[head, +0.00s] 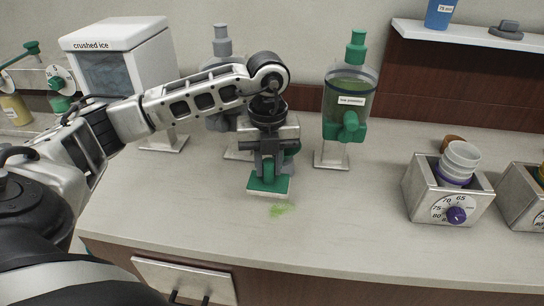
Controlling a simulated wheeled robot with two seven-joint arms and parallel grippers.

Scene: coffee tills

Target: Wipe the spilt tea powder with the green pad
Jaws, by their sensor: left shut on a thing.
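The green pad (268,186) is a flat block with a pale underside and a green handle on top. My left gripper (268,168) points down and is shut on the pad's handle. The pad is at the counter surface or just above it; I cannot tell whether it touches. The spilt tea powder (281,209) is a small light green smear on the counter, just in front of the pad and slightly to its right. My right gripper is not in view.
Behind the gripper stand a grey-topped dispenser (222,48) and a green dispenser (350,90). The crushed ice box (118,60) is at the left back. A metal box with a purple dial (449,200) holds cups at the right. The counter (350,225) is clear around the powder.

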